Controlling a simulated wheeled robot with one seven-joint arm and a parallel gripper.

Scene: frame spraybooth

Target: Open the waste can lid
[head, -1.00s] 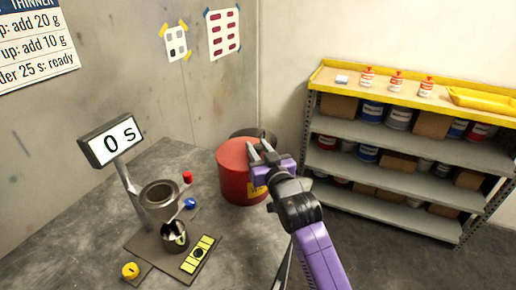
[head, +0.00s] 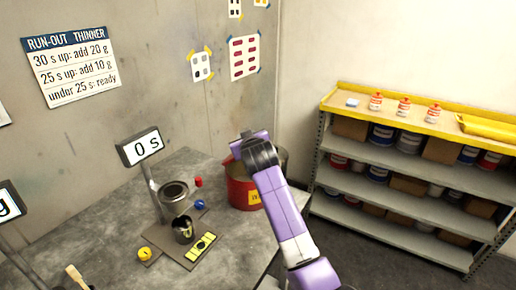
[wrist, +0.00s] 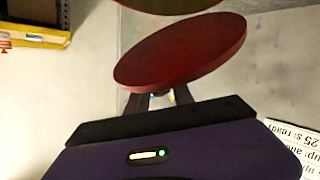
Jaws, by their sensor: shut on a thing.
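The red waste can (head: 240,193) stands at the back corner of the grey bench in the head view, with a yellow label on its front. Its top is uncovered and a tan inside shows. Its round red lid (wrist: 185,50) is off the rim and tilted in the wrist view. My gripper (wrist: 158,99) is shut on the lid's near edge, its two dark fingers partly hidden by the lid.
A shelf rack (head: 400,185) stands right.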

